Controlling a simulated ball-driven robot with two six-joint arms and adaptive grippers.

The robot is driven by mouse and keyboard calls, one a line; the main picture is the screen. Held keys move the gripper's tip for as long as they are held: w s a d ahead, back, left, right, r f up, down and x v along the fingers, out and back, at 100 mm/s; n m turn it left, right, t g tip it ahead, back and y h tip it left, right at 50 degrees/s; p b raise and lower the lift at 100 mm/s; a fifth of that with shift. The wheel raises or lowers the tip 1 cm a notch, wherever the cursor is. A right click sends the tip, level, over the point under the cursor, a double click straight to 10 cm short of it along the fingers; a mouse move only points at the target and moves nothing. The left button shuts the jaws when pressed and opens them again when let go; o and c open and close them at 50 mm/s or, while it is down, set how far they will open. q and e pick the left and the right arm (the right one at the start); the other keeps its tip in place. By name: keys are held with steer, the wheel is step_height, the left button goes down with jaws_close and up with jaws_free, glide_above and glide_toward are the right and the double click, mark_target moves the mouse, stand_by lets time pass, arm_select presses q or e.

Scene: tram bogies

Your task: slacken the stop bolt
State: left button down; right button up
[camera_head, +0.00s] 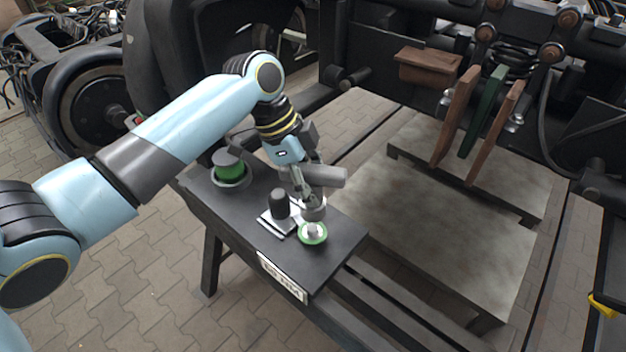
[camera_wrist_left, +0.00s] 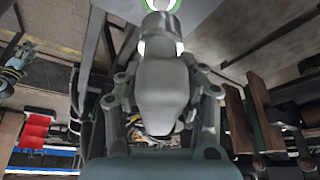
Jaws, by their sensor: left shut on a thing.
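My left gripper (camera_head: 308,190) is shut on a grey tool (camera_head: 328,176) with a thick cylindrical body. The tool's round lower end (camera_head: 314,208) points down at the bench top. Just below it is a pale bolt-like piece in a green ring (camera_head: 312,234), perhaps the stop bolt; I cannot tell whether they touch. In the left wrist view the grey tool (camera_wrist_left: 163,88) sits between both fingers, its end toward the green ring (camera_wrist_left: 160,5) at the top edge. The fingers partly hide the tool in the head view. My right gripper is in neither view.
The dark bench (camera_head: 250,222) also bears a black knob on a pale plate (camera_head: 279,206) close left of the tool and a green-and-black round piece (camera_head: 229,167) further back. Bogie frames and wheels (camera_head: 90,105) stand behind. Grey slabs (camera_head: 450,225) lie right; brown and green plates (camera_head: 455,115) stand above them.

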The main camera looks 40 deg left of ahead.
arm_select(q)
steer(key=shift+f+b, duration=0.95)
steer(key=shift+f, duration=1.05)
steer(key=shift+f+b, duration=0.85)
steer(key=shift+f, duration=0.5)
